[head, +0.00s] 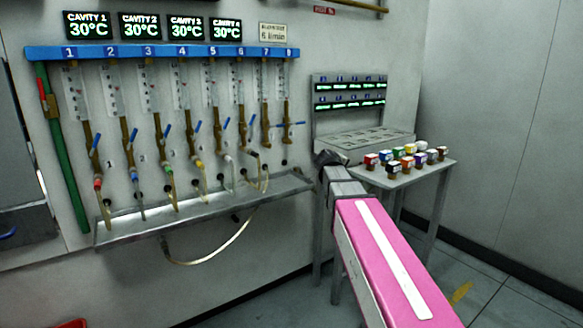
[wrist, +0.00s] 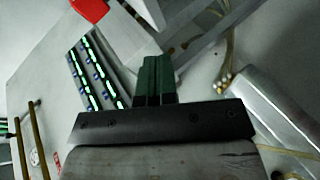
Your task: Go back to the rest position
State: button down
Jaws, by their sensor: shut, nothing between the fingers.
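My gripper (wrist: 157,66) shows in the wrist view with its two dark green fingers side by side, shut and with nothing between them. Its wide black base lies below the fingers. In the head view my pink arm reaches from the bottom right up toward the wall. Its dark far end is in front of the left side of the label magazine (head: 350,97), and the fingers cannot be made out there. The magazine's rows of lit green displays (wrist: 95,72) also show tilted in the wrist view, left of the fingers.
A small table (head: 435,172) with several coloured boxes (head: 408,155) stands right of my arm. On the left, a blue numbered rail (head: 160,52) carries tubes with valves above a metal trough (head: 205,208). A hose (head: 215,255) hangs below it.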

jog(key=s+d+f+m+g+y, duration=0.1)
jog(key=s+f+m+g+y, duration=0.15)
jog(key=s+f, duration=0.65)
jog(key=s+f+m+g+y, duration=0.1)
jog(key=s+f+m+g, duration=0.3)
jog(key=f, duration=0.9)
jog(key=s+a+f+g+y, duration=0.1)
jog(key=s+f+g, duration=0.1)
jog(key=s+f, duration=0.3)
jog(key=s+a+f+g+y, duration=0.1)
jog(key=s+f+g+y, duration=0.1)
jog(key=s+f, duration=0.4)
jog(key=s+m, duration=0.1)
jog(key=s, duration=0.4)
jog(key=shift+f, duration=0.2)
jog(key=c, duration=1.8)
grip_release()
